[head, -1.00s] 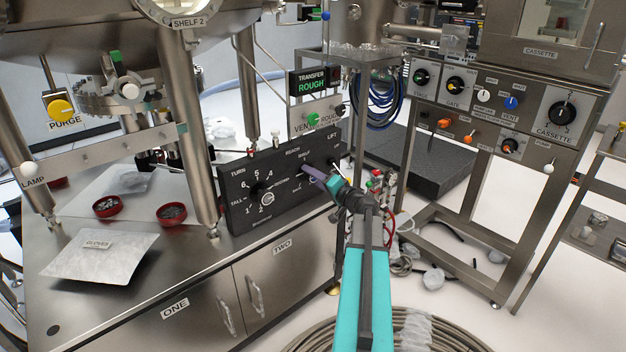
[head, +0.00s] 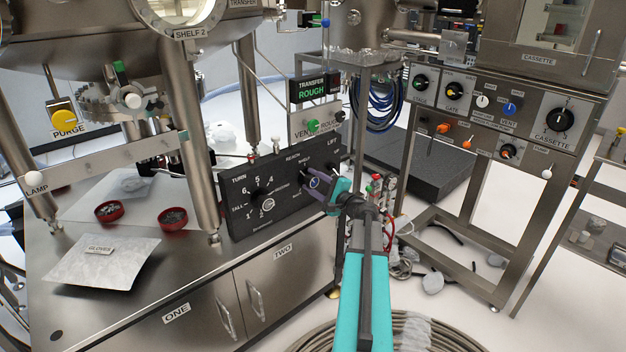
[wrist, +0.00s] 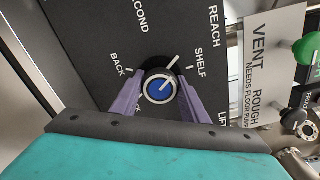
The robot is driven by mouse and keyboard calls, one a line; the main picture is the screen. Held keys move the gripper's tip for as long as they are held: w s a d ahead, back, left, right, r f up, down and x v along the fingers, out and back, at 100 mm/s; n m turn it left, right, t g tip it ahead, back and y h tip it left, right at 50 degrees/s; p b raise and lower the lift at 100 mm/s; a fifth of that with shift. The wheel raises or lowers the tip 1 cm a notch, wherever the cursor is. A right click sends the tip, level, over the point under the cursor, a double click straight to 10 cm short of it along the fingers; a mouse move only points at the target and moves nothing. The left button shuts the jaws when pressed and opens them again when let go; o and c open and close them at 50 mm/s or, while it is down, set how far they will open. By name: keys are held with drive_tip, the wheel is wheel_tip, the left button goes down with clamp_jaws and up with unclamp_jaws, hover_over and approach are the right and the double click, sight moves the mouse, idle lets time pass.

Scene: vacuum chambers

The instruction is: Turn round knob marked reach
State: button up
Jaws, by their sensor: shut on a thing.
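The reach knob (wrist: 160,87) is round and dark with a blue cap, on a black panel (wrist: 88,45). In the wrist view it sits between the two purple fingers of my gripper (wrist: 160,100), which are shut on its sides. The words REACH, SHELF and BACK are printed around it. A white line by the knob slants up and right toward the SHELF side. In the head view my gripper (head: 314,184) is at the right part of the panel, under REACH, and its fingers partly hide the knob.
The turn knob (head: 262,197) is to the left on the same panel, and a lift control is to the right. A vent and rough panel (head: 305,122) stands above. Two red dishes (head: 109,212) and a glove packet (head: 100,262) lie on the bench at left.

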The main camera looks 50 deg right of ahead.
drive_tip(key=m+p, duration=0.2)
drive_tip(key=m, duration=0.2)
drive_tip(key=shift+r+m+p, duration=0.1)
drive_tip(key=shift+m+p, duration=0.2)
drive_tip(key=shift+p, duration=0.05)
drive_tip(key=m+p, duration=0.3)
drive_tip(key=m, duration=0.1)
drive_tip(key=shift+m, duration=0.3)
drive_tip(key=m+p, duration=0.4)
drive_tip(key=shift+m, duration=0.3)
drive_tip(key=m+p, duration=0.8)
drive_tip(key=m, duration=0.1)
drive_tip(key=shift+p, duration=0.35)
drive_tip(key=m+p, duration=0.4)
drive_tip(key=shift+m, duration=0.3)
drive_tip(key=m+p, duration=0.5)
drive_tip(key=shift+m+p, duration=1.55)
drive_tip(key=shift+m, duration=0.75)
